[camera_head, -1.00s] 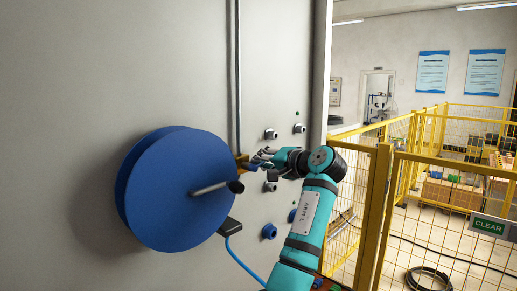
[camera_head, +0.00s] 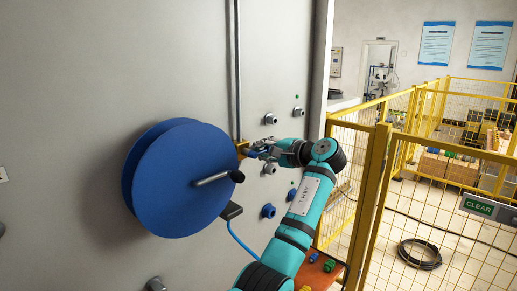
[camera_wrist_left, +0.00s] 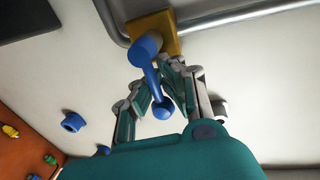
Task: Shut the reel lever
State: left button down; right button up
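The reel lever (camera_wrist_left: 151,78) is blue, with a round hub on a yellow block (camera_wrist_left: 157,27) and a ball at its free end (camera_wrist_left: 162,108). In the head view the yellow block (camera_head: 242,149) sits at the right edge of the big blue reel (camera_head: 178,180). My left gripper (camera_head: 258,151) is at the lever, right of the reel. In the left wrist view its fingers (camera_wrist_left: 163,70) lie on both sides of the lever, with the ball between them. Whether they press on it is unclear. My right gripper is not in view.
The reel's rod handle (camera_head: 212,179) sticks out with a black knob. Several fittings (camera_head: 269,119) project from the grey wall (camera_head: 70,80). A yellow fence (camera_head: 375,200) stands to the right. A blue cable (camera_head: 243,243) hangs below the reel.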

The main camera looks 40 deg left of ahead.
pick_arm(q)
jog(key=shift+w+d+f, duration=0.1)
jog(key=shift+d+f, duration=0.15)
jog(key=shift+f, duration=0.25)
jog(key=c, duration=2)
grip_release()
jog(key=o, duration=0.5)
jog(key=shift+d, duration=0.2)
jog(key=o, duration=0.4)
jog(key=shift+w+d+r, duration=0.15)
jog(key=shift+d, duration=0.05)
jog(key=shift+a+r, duration=0.1)
jog(key=shift+a, duration=0.1)
jog(key=w+v, duration=0.1)
jog(key=v, duration=1.1)
jog(key=shift+s, duration=0.45)
jog(key=shift+d, duration=0.1)
